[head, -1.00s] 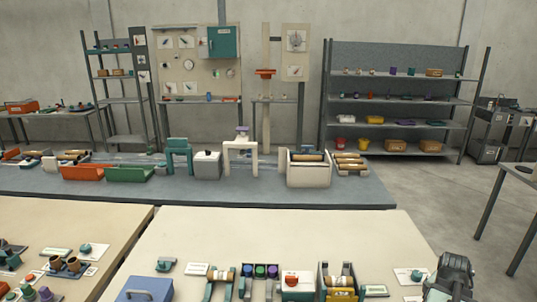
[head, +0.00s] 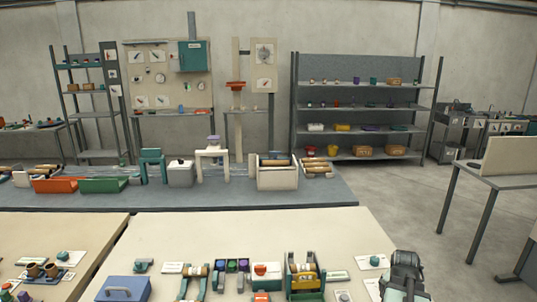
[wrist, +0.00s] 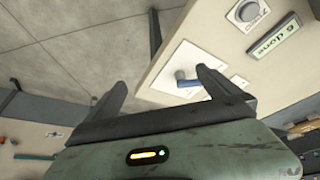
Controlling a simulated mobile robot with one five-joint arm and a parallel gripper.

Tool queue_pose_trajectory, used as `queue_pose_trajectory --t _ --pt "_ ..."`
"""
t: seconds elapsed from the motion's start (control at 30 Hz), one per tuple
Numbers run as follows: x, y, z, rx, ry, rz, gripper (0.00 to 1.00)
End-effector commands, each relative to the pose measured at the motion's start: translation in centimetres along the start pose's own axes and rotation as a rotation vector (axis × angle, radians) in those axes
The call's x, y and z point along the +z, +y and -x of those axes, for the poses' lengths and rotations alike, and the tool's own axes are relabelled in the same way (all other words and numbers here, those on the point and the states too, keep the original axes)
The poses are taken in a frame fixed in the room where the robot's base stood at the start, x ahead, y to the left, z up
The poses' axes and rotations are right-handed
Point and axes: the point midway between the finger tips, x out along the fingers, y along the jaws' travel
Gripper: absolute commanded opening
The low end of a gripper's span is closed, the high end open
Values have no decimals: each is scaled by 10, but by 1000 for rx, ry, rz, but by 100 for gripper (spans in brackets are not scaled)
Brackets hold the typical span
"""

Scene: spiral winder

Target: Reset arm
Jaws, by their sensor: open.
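In the wrist view my gripper (wrist: 160,80) is open, with its two dark fingers spread apart and nothing held between them. A white plate with a blue knob or lever (wrist: 187,80) shows beyond the fingers, close to the right finger in the picture. I cannot tell how far it is from the finger. In the head view my dark arm (head: 405,278) shows at the bottom right, by the right edge of the near bench (head: 290,225). The fingers cannot be made out there.
In the head view, a teal knob (head: 375,260) sits on a card near my arm. A blue box (head: 123,289) is at the front left. Open floor (head: 410,205) lies right of the benches.

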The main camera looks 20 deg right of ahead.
Motion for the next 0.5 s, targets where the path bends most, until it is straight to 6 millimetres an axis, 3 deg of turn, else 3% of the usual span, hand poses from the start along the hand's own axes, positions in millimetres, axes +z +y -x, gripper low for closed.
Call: queue_pose_trajectory --t 0.17,0.33,0.43,0.5 --pt "18 -57 8 -37 0 89 100" --pt "51 -126 21 -88 -6 202 100" --pt "86 -178 34 -126 -24 300 100" --pt "124 -220 48 -158 -47 398 100"
